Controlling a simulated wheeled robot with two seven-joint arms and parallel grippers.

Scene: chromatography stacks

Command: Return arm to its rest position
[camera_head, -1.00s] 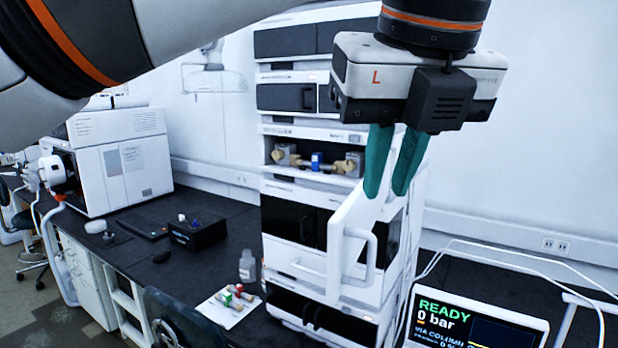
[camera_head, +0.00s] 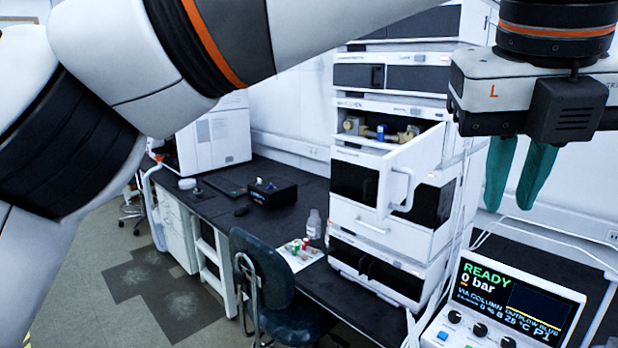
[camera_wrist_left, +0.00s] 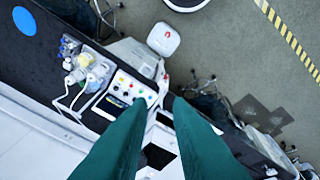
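My left arm (camera_head: 170,50) crosses the top of the head view from the left. My left gripper (camera_head: 509,203) hangs at the upper right, its two green fingers pointing down with a gap between them, empty. In the left wrist view the fingers (camera_wrist_left: 160,102) also stand apart with nothing between them. In the head view the gripper is in front of the wall, right of the chromatography stack (camera_head: 378,160) and above the display unit (camera_head: 520,300) that reads READY, 0 bar. My right gripper is in neither view.
A white door (camera_head: 405,180) on the stack stands open. A dark chair (camera_head: 265,285) is at the bench (camera_head: 225,215). A bottle (camera_head: 313,226), a white sheet (camera_head: 303,262) with small fittings and a black box (camera_head: 272,193) are on the bench. The floor (camera_head: 125,325) at lower left is clear.

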